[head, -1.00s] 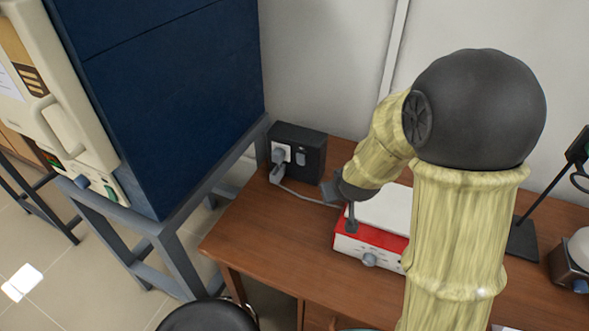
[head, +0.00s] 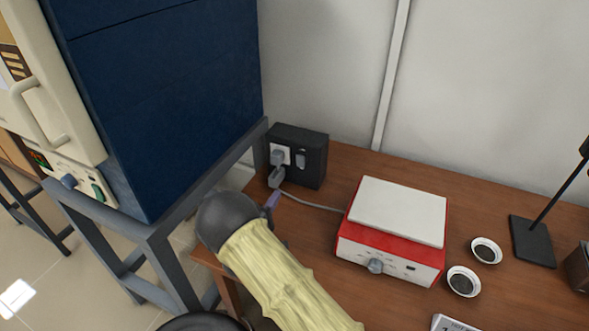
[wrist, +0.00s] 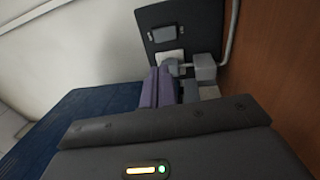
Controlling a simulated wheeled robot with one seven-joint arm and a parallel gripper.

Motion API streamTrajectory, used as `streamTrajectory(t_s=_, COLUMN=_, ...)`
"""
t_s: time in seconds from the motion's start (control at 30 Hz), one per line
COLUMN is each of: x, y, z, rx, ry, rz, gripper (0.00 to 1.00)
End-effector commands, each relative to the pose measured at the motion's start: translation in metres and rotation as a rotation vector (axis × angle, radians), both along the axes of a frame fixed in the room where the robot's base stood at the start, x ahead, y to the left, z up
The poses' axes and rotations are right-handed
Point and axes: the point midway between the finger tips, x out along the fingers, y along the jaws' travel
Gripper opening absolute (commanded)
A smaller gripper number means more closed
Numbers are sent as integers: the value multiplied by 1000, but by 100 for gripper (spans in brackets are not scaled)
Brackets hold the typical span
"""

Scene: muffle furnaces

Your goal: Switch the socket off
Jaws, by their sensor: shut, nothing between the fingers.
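The socket is a black box (head: 314,166) on the table against the wall. Its front has a white outlet with a grey plug (head: 278,158) in it, and a grey rocker switch (head: 300,161) to the right. In the wrist view the box (wrist: 200,16) is ahead, with the switch (wrist: 163,34) beyond the outlet and plug (wrist: 203,70). My gripper (head: 271,202) is in front of the socket, low and a little left of the switch. Its purplish fingers (wrist: 159,86) are closed together and empty. Whether they touch the plug I cannot tell.
A cable (head: 318,207) runs from the plug to a red and white hotplate (head: 392,238) on the right. Two small dishes (head: 486,250) and a stand (head: 532,240) are farther right. The blue furnace (head: 165,90) on its grey frame (head: 160,250) stands close on the left.

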Motion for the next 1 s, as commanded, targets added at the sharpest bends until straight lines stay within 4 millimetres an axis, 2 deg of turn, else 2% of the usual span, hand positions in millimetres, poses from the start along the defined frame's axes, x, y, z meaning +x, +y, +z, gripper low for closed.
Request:
streamTrajectory(t_s=0.23, x=2, y=-1, z=1, rx=3, ry=1, rz=0, gripper=0)
streamTrajectory(t_s=0.37, x=10, y=-4, z=3, rx=5, ry=0, rz=0, gripper=0)
streamTrajectory(t_s=0.57, x=36, y=-14, z=8, rx=5, ry=-1, rz=-1, gripper=0)
streamTrajectory(t_s=1.0, x=108, y=-41, z=18, rx=5, ry=0, rz=0, gripper=0)
